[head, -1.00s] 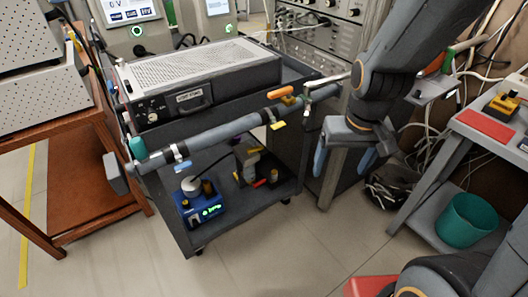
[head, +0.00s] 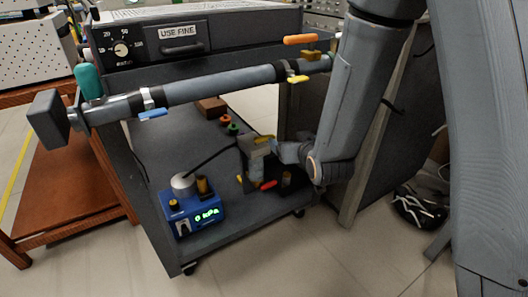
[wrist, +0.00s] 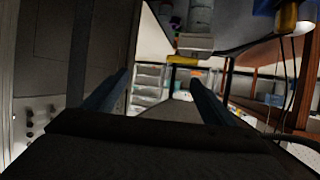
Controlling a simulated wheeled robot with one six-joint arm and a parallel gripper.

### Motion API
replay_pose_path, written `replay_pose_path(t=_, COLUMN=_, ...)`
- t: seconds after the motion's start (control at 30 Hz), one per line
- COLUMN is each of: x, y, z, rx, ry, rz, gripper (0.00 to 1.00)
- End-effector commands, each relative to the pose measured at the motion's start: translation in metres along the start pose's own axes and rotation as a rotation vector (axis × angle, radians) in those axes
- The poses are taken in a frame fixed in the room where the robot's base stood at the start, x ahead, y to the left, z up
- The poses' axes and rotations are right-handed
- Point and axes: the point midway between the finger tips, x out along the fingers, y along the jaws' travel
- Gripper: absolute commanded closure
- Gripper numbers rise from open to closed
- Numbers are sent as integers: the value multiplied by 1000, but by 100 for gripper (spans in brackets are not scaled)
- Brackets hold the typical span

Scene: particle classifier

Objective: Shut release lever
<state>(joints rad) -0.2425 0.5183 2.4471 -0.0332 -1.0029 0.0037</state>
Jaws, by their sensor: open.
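No label marks the release lever. Several coloured levers show in the head view: an orange lever (head: 300,39) at the tube's right end, a yellow lever (head: 298,79) and a blue lever (head: 153,114) under the tube (head: 215,85). A yellow lever (head: 265,139) tops a small grey device on the lower shelf, with a red lever (head: 268,185) at its base. My gripper (head: 272,151) is beside that device's top, close to its yellow lever; contact cannot be told. The wrist view shows both fingers apart, with a yellow piece (wrist: 183,61) ahead between them.
The grey tube crosses the cart above my gripper. A blue meter reading kPa (head: 197,205) stands on the lower shelf (head: 160,165), with a dark cable running toward the device. A dark cabinet (head: 375,150) stands at right. Floor in front of the cart is clear.

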Motion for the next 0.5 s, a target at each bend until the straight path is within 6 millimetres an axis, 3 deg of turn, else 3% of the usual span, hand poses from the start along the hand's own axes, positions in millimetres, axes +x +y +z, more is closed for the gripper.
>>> replay_pose_path(t=0.03, x=18, y=-6, z=16, rx=-5, ry=44, rz=-13, gripper=21)
replay_pose_path(t=0.2, x=47, y=-25, z=30, rx=-14, ry=208, rz=-50, gripper=21)
replay_pose_path(t=0.5, x=64, y=-44, z=40, rx=-16, ry=375, rz=-89, gripper=21)
